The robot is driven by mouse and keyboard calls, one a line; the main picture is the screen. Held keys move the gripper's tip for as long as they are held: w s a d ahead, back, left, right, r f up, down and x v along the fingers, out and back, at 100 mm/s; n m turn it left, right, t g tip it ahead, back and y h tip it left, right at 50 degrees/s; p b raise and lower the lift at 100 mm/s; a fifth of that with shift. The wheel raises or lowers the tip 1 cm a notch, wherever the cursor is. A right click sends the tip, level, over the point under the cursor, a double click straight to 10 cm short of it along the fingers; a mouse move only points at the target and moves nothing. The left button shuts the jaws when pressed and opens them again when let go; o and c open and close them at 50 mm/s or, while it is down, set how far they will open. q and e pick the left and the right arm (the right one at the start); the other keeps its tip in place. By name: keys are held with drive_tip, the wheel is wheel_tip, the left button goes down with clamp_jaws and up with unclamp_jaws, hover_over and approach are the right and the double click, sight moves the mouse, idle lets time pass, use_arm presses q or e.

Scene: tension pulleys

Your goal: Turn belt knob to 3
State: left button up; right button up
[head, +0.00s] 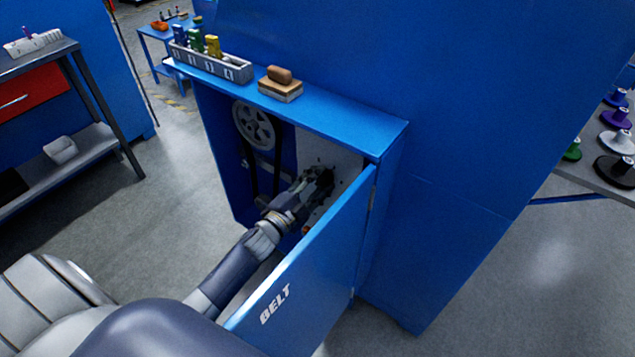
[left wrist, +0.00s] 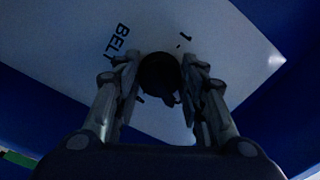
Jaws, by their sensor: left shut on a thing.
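The belt knob (left wrist: 160,73) is a dark round knob on a pale panel (left wrist: 215,40) in the left wrist view. The panel carries the word BELT and a mark 1; the other marks are hidden or too dark to read. My left gripper (left wrist: 160,80) is shut on the knob, with one finger on each side of it. In the head view my left gripper (head: 318,180) reaches into the open blue cabinet (head: 390,150) and hides the knob. My right gripper is not in view.
The cabinet door (head: 300,275), marked BELT, stands open close to the right of my left arm. A pulley (head: 254,125) with a belt is inside. A grey bin (head: 210,62) and a small block stack (head: 280,88) sit on the cabinet top.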

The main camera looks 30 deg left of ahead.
use_arm(q)
drive_tip(key=o, duration=1.1)
drive_tip(key=shift+c, duration=0.2)
drive_tip(key=s+a, duration=0.1)
drive_tip(key=s, duration=1.1)
drive_tip(key=shift+a, duration=0.3)
